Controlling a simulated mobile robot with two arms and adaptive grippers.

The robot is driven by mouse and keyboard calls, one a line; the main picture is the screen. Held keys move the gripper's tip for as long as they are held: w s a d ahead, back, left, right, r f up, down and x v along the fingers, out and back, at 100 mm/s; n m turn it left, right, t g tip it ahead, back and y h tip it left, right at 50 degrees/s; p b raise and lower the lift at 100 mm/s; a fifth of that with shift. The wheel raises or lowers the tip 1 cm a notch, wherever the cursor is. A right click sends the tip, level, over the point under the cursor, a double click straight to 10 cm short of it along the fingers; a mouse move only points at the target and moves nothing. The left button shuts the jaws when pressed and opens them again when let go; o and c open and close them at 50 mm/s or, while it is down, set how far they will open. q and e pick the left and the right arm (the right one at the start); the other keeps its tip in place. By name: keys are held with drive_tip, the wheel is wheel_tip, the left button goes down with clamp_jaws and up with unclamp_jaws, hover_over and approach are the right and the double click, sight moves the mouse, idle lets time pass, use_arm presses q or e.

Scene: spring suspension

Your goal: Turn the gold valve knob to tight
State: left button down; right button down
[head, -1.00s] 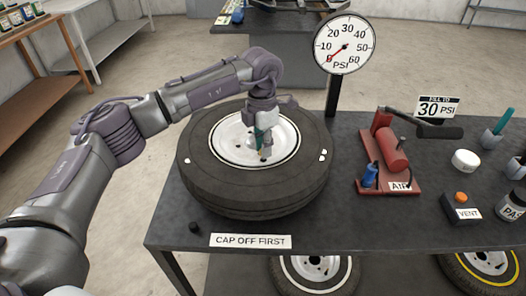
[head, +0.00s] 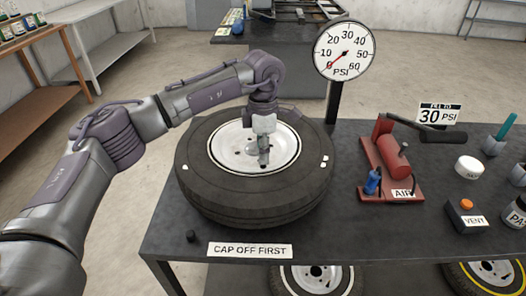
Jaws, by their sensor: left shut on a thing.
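My left gripper (head: 263,157) reaches down over the white rim of the wheel (head: 195,190), which lies flat on the dark table. Its fingers are shut with their tips low at the rim, right of the hub centre. The gold valve knob does not show clearly; the fingers cover that spot, and I take it to be what they hold. How far it is turned cannot be seen. My right gripper is not in view.
A PSI gauge (head: 343,50) on a post stands behind the wheel, needle near 0. A red air pump (head: 387,165), a vent box (head: 465,213) and a white tub (head: 468,167) are at right. A small black cap (head: 191,236) lies near the "CAP OFF FIRST" sign (head: 250,250).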

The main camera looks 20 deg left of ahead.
use_arm(q)
drive_tip(key=c, duration=1)
unclamp_jaws()
wheel_tip(320, 180, up, 12)
drive_tip(key=shift+w, duration=0.25)
drive_tip(key=shift+f, duration=0.1)
